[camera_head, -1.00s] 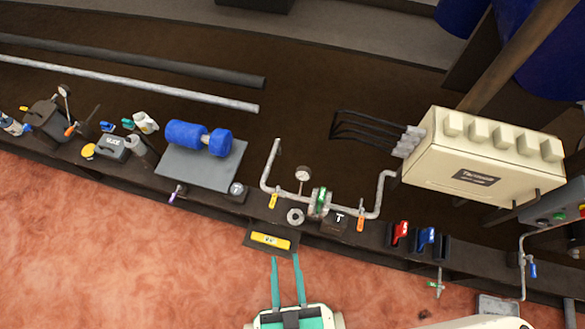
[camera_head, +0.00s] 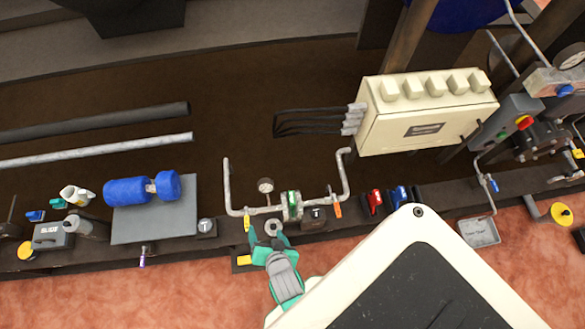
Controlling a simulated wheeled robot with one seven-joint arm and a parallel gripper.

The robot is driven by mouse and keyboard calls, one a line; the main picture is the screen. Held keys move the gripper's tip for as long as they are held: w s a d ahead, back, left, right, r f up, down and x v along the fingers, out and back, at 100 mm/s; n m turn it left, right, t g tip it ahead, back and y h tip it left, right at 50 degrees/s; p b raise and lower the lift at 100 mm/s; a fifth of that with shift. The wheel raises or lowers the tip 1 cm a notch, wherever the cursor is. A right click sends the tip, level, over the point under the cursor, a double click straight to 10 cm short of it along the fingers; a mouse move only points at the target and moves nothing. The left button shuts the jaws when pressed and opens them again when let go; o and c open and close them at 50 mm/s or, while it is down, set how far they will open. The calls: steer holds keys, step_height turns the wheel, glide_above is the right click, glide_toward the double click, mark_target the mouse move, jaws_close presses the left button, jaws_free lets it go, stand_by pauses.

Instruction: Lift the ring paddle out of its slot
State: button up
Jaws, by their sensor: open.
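The ring paddle looks to be the grey metal ring (camera_head: 273,229) on the front edge of the dark bench, just left of a dark block marked with a "T". My gripper (camera_head: 268,237) with teal fingers is open right at the ring. The ring shows between or just beyond the fingertips; I cannot tell if they touch it. The lower part of the ring and its slot are hidden by my gripper.
A grey pipe (camera_head: 240,212) with a gauge (camera_head: 265,186) and a green-handled valve (camera_head: 293,205) runs close behind. Red (camera_head: 374,201) and blue (camera_head: 397,197) pieces stand to the right. A yellow-labelled dark plate (camera_head: 243,260) lies partly hidden at the left.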

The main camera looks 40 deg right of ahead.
steer(key=w+d+f+m+g, duration=0.5)
steer(key=d+m, duration=0.2)
steer(key=d, duration=0.1)
step_height(320, 180, up, 3)
steer(key=m+g+y, duration=0.2)
steer(key=m+g, duration=0.1)
steer(key=m, duration=0.4)
glide_above(292, 204)
steer(key=w+d, duration=0.1)
steer(key=w, duration=0.1)
steer(key=shift+w+d+r, duration=0.1)
steer(key=shift+w+d, duration=0.1)
steer(key=shift+s+d+g, duration=0.15)
steer(key=shift+d+g, duration=0.05)
steer(key=shift+g, duration=0.1)
steer(key=shift+s+f, duration=0.1)
steer(key=shift+f, duration=0.15)
step_height(292, 204, down, 10)
steer(key=shift+a, duration=0.1)
